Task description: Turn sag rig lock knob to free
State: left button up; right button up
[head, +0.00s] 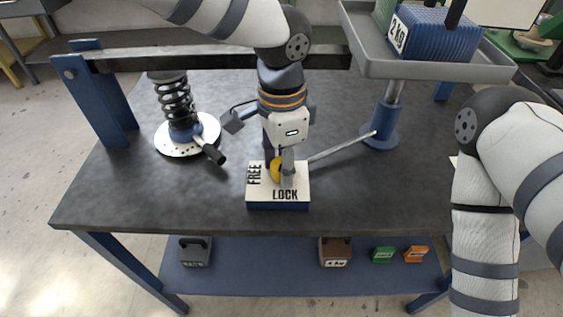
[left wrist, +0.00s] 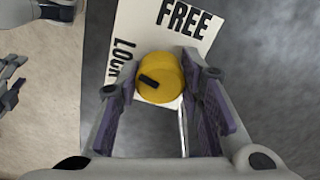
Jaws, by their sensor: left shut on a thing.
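The yellow lock knob (head: 275,169) sits on a white-topped block (head: 256,194) marked FREE on its left and LOCK along its front. In the left wrist view the round knob (left wrist: 171,68) carries a short black mark, which lies on the side nearer the word LOCK than FREE. My left gripper (head: 284,171) points down at the block, with its fingers (left wrist: 160,80) on both sides of the knob, shut on it. The fingers partly cover the knob in the head view. My right arm shows at the right, but its gripper is not visible there.
A black coil spring (head: 176,101) stands on a round white plate (head: 167,147) with a black-handled lever at the left. A metal rod (head: 340,147) runs from near the block to a blue post (head: 381,131) under a grey tray (head: 427,66) holding a 2 kg weight (head: 437,37). The front tabletop is clear.

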pick_arm(q)
jog(key=m, duration=0.3)
jog(key=shift+m, duration=0.4)
jog(key=m, duration=0.7)
jog(key=shift+m, duration=2.1)
jog(key=o, duration=1.2)
jog(key=shift+c, duration=0.2)
